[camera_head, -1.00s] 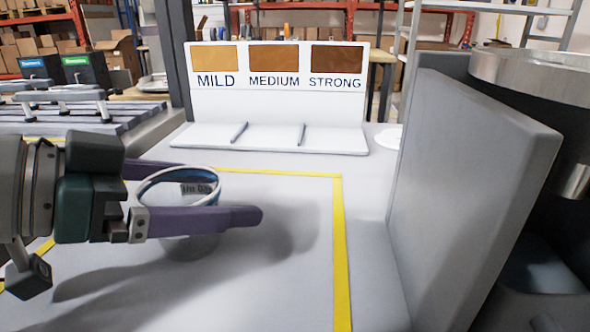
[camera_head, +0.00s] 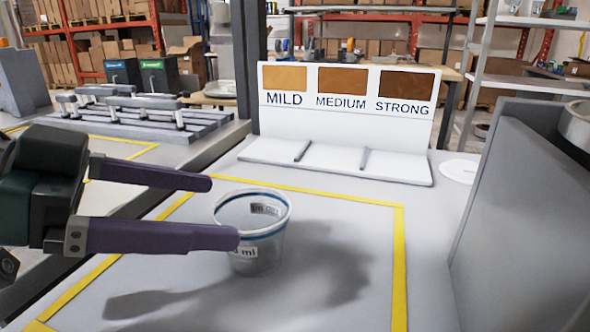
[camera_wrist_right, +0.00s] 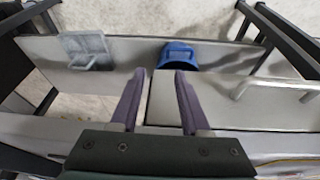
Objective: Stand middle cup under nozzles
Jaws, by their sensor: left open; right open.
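A clear cup (camera_head: 262,258) with a blue band below its rim and a printed label stands upright inside the yellow-taped area. It is the only cup of this kind I see. My left gripper (camera_head: 224,211) is open and empty at the cup's left. The tip of its near finger overlaps the cup's left side in the head view; I cannot tell if they touch. My right gripper (camera_wrist_right: 160,74) is open and empty in the right wrist view. No nozzle shows clearly now; part of a metal cylinder (camera_head: 579,128) is cut off at the right edge.
A white stand (camera_head: 345,130) marked MILD, MEDIUM and STRONG, with a divided shelf, stands behind the yellow tape (camera_head: 399,265). A grey upright panel (camera_head: 520,200) bounds the right. A blue container (camera_wrist_right: 192,56) lies beyond my right gripper. The taped surface right of the cup is clear.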

